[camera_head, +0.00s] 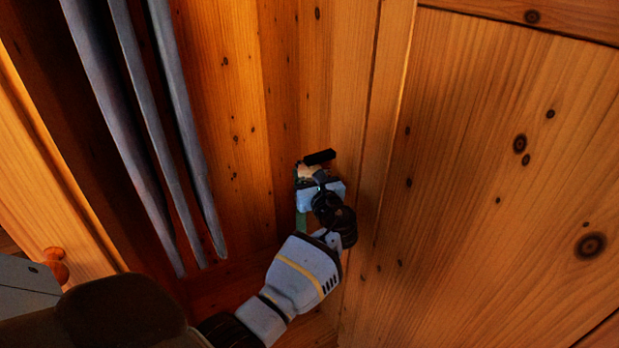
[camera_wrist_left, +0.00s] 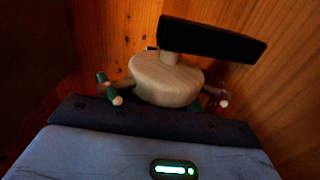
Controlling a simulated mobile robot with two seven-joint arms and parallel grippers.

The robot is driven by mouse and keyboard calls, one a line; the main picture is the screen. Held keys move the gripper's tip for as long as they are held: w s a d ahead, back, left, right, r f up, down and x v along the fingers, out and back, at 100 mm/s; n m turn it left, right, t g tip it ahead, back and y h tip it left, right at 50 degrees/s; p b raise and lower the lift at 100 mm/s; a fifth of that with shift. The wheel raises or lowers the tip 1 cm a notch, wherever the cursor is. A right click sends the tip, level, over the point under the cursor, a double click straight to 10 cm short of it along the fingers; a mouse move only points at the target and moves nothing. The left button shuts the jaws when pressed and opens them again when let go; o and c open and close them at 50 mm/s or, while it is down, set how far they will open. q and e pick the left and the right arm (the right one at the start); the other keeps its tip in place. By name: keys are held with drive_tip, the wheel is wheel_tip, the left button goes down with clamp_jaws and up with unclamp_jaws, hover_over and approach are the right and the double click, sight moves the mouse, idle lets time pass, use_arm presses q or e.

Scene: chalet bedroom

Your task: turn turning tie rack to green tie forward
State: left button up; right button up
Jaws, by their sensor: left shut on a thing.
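The turning tie rack is a small pale wooden disc with short pegs (camera_wrist_left: 165,80), under a black bar (camera_wrist_left: 215,38). In the head view the rack (camera_head: 306,171) is mostly hidden behind my left gripper. A green tie (camera_wrist_left: 106,87) hangs at the left peg in the left wrist view, and a dark red tie (camera_wrist_left: 219,96) at the right peg. A green strip (camera_head: 301,222) hangs below the gripper in the head view. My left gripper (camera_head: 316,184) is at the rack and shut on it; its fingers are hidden. My right gripper is not in view.
Wooden wardrobe walls stand close around the gripper. A wide knotty wood panel (camera_head: 490,170) is on the right. Several grey hanging garments (camera_head: 150,130) are on the left, apart from the gripper. A round wooden knob (camera_head: 55,268) is at the lower left.

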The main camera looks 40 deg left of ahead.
use_arm(q)
drive_tip(key=shift+s+n+g+y, duration=0.1)
drive_tip(key=shift+n+g+y, duration=0.35)
drive_tip(key=shift+g, duration=0.25)
drive_tip(key=shift+a, duration=0.1)
drive_tip(key=o, duration=1)
drive_tip(key=shift+c, duration=0.2)
drive_tip(key=v, duration=0.8)
drive_tip(key=shift+o, duration=0.2)
